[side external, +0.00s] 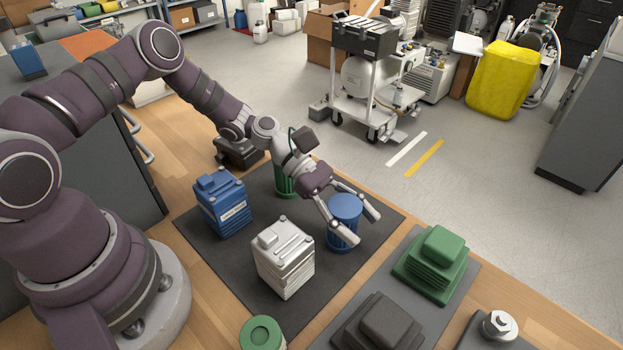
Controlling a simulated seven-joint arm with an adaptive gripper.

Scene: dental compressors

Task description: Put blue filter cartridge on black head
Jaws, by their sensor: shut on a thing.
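The blue filter cartridge (345,208) is a round, ribbed cylinder at the right side of the dark mat. My gripper (358,228) is shut on it, with one finger on each side. The cartridge looks upright; I cannot tell whether its base touches the mat. The black head (387,322) is a dark finned block on a grey plate at the front right, cut off at its lower edge by the picture. The cartridge is behind and to the left of it, apart from it.
A silver finned block (284,262), a blue block (222,207) and a green cylinder (284,184) stand on the dark mat (355,268). A green finned block (435,262) sits behind the black head. Another green cylinder (261,333) and a metal nut (498,325) are at the front edge.

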